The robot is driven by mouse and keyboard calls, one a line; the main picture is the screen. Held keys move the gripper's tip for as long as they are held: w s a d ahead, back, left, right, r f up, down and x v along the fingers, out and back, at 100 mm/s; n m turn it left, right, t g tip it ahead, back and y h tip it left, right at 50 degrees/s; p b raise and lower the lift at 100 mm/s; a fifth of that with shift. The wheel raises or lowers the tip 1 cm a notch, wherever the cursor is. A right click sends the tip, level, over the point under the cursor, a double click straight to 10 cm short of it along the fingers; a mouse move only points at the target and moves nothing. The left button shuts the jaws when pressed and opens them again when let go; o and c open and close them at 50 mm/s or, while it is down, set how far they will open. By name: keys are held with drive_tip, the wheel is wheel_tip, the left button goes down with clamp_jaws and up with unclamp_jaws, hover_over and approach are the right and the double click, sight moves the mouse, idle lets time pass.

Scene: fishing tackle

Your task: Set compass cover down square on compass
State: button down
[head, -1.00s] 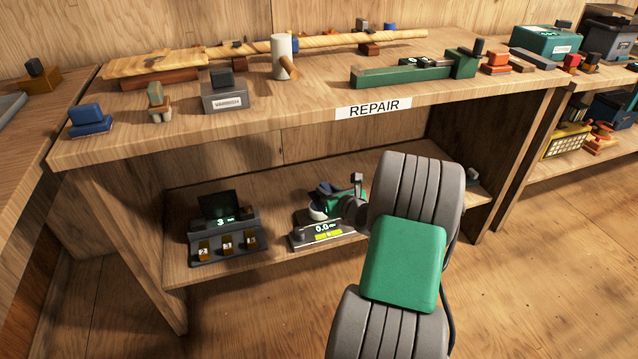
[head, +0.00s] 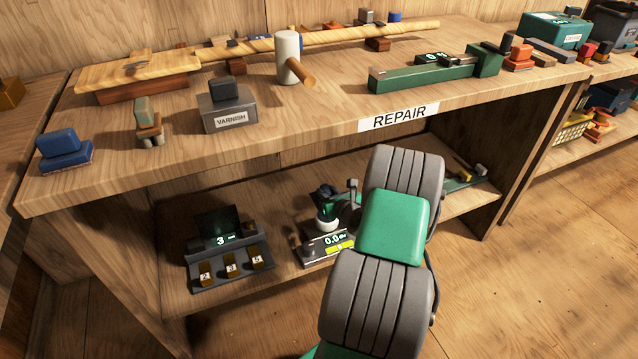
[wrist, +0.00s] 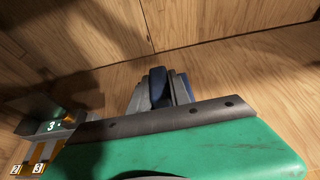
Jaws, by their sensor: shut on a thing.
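My gripper (head: 338,200) is over the lower shelf, partly hidden behind my own grey and green arm. It is shut on a small dark blue piece, which I take to be the compass cover (wrist: 157,87). In the wrist view the piece sits between grey fingers, beyond the green body of my arm. In the head view it is small and dark, just above a scale-like device (head: 322,248) reading 0.0. I cannot clearly pick out the compass. Whether the held piece touches anything below is hidden.
A dark display stand (head: 222,240) showing 3, with numbered tags, stands left on the lower shelf. The REPAIR bench (head: 300,130) overhangs it. On top are a blue block (head: 58,145), a VARNISH box (head: 228,115), a mallet (head: 289,57) and a rod. A green item (head: 468,178) lies right on the shelf.

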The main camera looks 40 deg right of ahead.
drive_tip(key=shift+w+a, duration=0.1)
drive_tip(key=shift+w, duration=0.1)
drive_tip(key=shift+s+d+r, duration=0.1)
drive_tip(key=shift+s+d, duration=0.1)
drive_tip(key=shift+s, duration=0.05)
drive_tip(key=shift+f, duration=0.25)
wheel_tip(320, 180, down, 6)
drive_tip(key=b, duration=0.3)
drive_tip(key=shift+r, duration=0.25)
drive_tip(key=shift+r+p, duration=0.1)
drive_tip(key=shift+p, duration=0.4)
idle(1.0)
drive_tip(key=shift+f+b, duration=0.55)
drive_tip(key=shift+f, duration=0.35)
drive_tip(key=c, duration=1.1)
unclamp_jaws()
